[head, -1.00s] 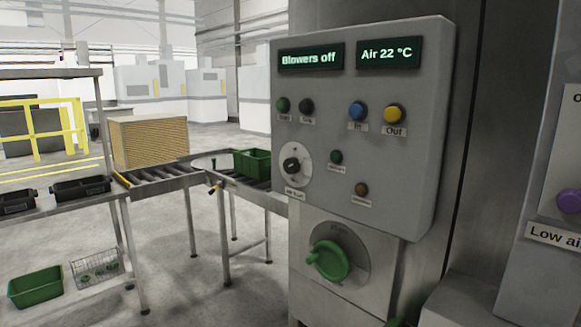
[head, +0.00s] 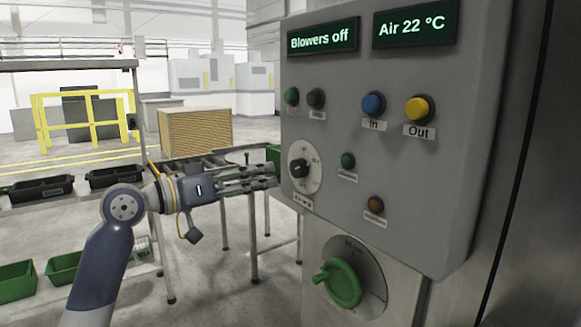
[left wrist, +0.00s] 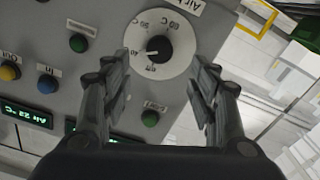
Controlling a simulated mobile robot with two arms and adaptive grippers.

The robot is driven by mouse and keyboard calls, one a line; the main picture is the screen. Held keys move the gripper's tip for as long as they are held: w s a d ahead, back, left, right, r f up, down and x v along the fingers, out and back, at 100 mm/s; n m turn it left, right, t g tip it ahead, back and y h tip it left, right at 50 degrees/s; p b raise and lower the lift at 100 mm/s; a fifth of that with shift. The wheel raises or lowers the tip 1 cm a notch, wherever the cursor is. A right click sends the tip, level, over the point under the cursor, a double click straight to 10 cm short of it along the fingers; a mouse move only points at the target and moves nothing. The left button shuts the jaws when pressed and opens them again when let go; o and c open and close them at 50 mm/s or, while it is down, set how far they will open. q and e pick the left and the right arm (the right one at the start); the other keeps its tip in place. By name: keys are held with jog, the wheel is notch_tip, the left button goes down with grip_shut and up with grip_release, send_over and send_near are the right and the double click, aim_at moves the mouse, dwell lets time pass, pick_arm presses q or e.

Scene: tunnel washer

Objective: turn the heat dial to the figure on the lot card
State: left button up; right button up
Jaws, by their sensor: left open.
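The heat dial (head: 302,168) is a small black knob on a round white scale plate, low on the left side of the grey control panel (head: 460,170). In the left wrist view the dial (left wrist: 158,47) lies between and beyond my fingers, its white pointer aimed near a mark that looks like 40. The label beside it begins "Air h". My left gripper (head: 274,176) is open and empty, its fingertips pointing at the panel just left of the dial, apparently without touching. I cannot make out a lot card in any view. My right gripper is not in view.
Displays read "Blowers off" (head: 323,39) and "Air 22 °C" (head: 415,27). Several push buttons surround the dial, including a green one (head: 348,160). A large green rotary handle (head: 342,283) sits below. A roller conveyor (head: 215,155) stands behind my arm.

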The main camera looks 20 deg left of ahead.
aim_at(295, 169)
pick_arm(q)
jog(key=p+x, duration=0.2)
jog(key=x, duration=0.5)
jog(key=shift+w+d+r+p, duration=0.1)
jog(key=shift+w+d+p, duration=0.2)
jog(key=shift+w+d, duration=0.2)
jog(key=shift+w, duration=0.15)
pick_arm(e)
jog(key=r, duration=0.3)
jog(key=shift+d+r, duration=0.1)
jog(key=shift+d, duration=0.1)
pick_arm(q)
jog(key=c, duration=0.9)
jog(key=shift+c, duration=0.8)
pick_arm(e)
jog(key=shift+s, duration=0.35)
